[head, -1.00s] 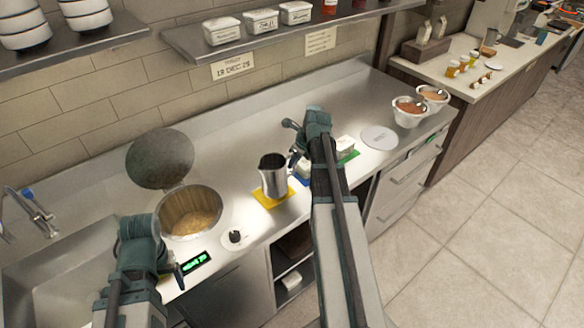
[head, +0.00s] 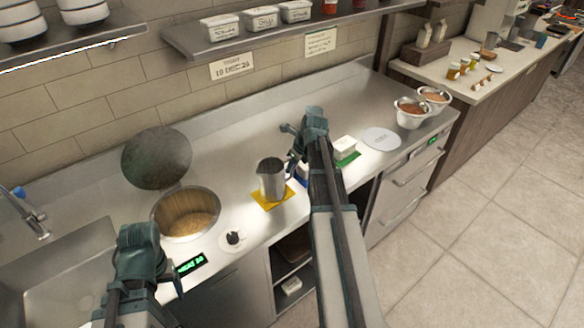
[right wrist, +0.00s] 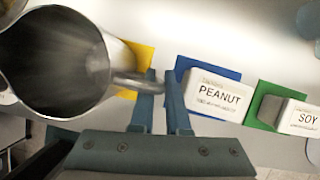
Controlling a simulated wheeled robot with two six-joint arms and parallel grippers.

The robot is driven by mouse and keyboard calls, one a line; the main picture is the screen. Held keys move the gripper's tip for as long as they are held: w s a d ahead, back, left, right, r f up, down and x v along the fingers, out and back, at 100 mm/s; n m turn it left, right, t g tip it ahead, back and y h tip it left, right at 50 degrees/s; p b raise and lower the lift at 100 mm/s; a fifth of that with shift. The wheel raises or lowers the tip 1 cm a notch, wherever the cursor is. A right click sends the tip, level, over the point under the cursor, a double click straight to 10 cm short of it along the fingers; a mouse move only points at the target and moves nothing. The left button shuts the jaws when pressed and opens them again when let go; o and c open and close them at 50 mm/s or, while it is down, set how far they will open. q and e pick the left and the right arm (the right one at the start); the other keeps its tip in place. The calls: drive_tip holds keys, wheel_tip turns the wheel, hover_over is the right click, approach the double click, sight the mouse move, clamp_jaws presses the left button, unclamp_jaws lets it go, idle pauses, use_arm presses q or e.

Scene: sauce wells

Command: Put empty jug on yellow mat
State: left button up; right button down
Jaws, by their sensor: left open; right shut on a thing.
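A steel jug (head: 271,181) stands upright over the yellow mat (head: 270,205), at the middle of the counter. Its base appears to be on the mat or very close above it; I cannot tell which. In the right wrist view the jug (right wrist: 55,65) shows a bare grey inside, and a corner of the yellow mat (right wrist: 141,54) shows behind it. My right gripper (right wrist: 163,78) is shut on the jug's handle, at the jug's right side. My left gripper (head: 174,278) is open and empty in front of the round pot, away from the jug.
A blue mat with a PEANUT tub (right wrist: 217,97) lies just right of the jug. A green mat with a SOY tub (right wrist: 305,119) is further right. A pot well (head: 187,215) with its lid raised is left. White bowls (head: 411,112) stand at the right end.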

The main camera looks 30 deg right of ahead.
drive_tip(key=c, duration=0.9)
unclamp_jaws()
drive_tip(key=shift+f, duration=0.1)
drive_tip(key=shift+p+v, duration=0.9)
drive_tip(key=a+p+v, duration=0.1)
drive_tip(key=p+v, duration=0.8)
drive_tip(key=v, duration=0.1)
drive_tip(key=shift+d+r+p, duration=0.25)
drive_tip(key=shift+d+p, duration=0.05)
drive_tip(key=shift+d, duration=0.2)
